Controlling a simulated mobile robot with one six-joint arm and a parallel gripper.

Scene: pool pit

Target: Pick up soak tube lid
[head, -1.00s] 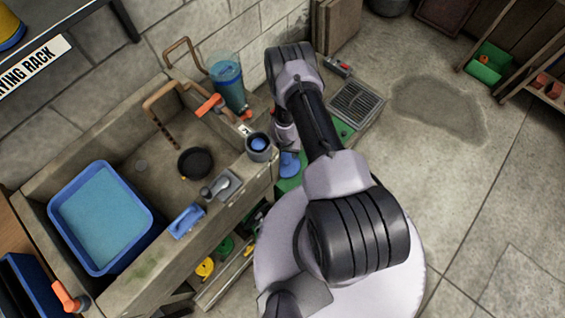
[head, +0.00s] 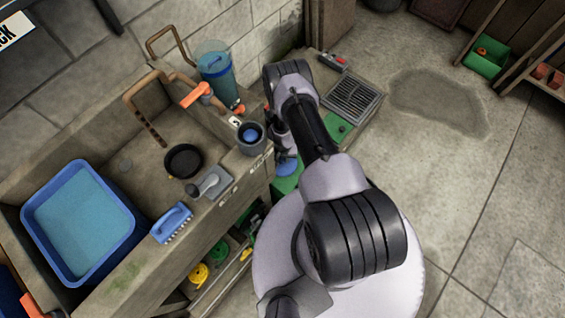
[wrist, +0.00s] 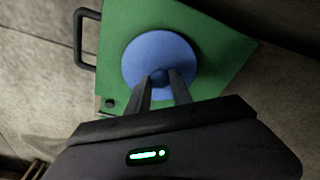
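The soak tube lid looks to be the round blue disc (wrist: 135,62) with a small knob in the wrist view. It lies over a green surface (wrist: 225,52). My gripper (wrist: 161,75) is right at the knob, with one dark finger on each side of it. The knob fills the gap between the fingertips, but I cannot tell whether they press on it. In the head view the blue lid (head: 288,166) shows partly beside my arm, low by the sink's right end. My fingertips are hard to make out there.
A clear tube of blue liquid (head: 216,72) stands at the sink's back right. A grey cup (head: 252,139), a grey tool (head: 212,183) and a blue brush (head: 171,223) are on the ledge. A blue tub (head: 128,236) sits in the sink. The floor at right is mostly open.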

